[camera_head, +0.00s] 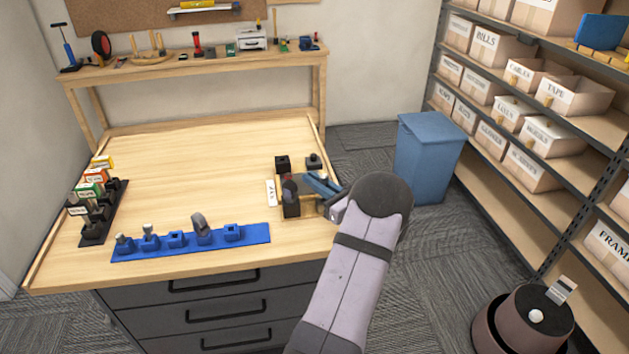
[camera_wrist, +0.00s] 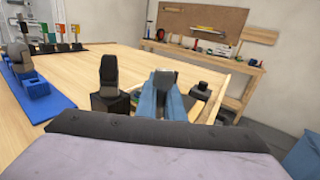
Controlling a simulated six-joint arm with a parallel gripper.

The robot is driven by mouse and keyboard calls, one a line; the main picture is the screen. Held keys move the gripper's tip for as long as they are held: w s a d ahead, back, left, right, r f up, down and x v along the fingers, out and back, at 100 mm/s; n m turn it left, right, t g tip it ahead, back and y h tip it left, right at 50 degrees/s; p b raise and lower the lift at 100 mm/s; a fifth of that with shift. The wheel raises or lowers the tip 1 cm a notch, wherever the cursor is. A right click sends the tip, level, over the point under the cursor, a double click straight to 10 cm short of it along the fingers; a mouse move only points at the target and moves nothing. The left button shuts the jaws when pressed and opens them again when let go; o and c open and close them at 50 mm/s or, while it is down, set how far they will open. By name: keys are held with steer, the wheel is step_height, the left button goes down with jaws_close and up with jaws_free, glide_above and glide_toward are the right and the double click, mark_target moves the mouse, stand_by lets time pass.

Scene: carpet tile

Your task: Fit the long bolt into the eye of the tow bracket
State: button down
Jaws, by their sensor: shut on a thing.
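My gripper (camera_head: 322,184) has blue fingers that reach over the small wooden tray at the table's right front. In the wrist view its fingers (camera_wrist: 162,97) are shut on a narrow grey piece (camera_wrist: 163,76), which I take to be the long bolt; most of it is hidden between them. A dark upright piece (camera_wrist: 109,70) stands in a black block (camera_wrist: 110,103) just left of the fingers, apart from them. It also shows in the head view (camera_head: 289,187). It may be the tow bracket; its eye cannot be made out.
A blue rack (camera_head: 190,246) at the front holds grey parts, with some empty sockets. A dark rack (camera_head: 97,231) stands left. The table's middle is clear.

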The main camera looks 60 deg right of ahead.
steer(key=shift+f+b, duration=1.05)
steer(key=shift+f, duration=0.2)
steer(key=shift+r, duration=0.25)
steer(key=shift+r+p, duration=1)
steer(key=shift+r, duration=0.25)
steer(key=shift+b, duration=0.35)
stand_by(1.4)
steer(key=shift+f+b, duration=1.3)
steer(key=shift+f, duration=0.2)
steer(key=c, duration=1.8)
jaws_free()
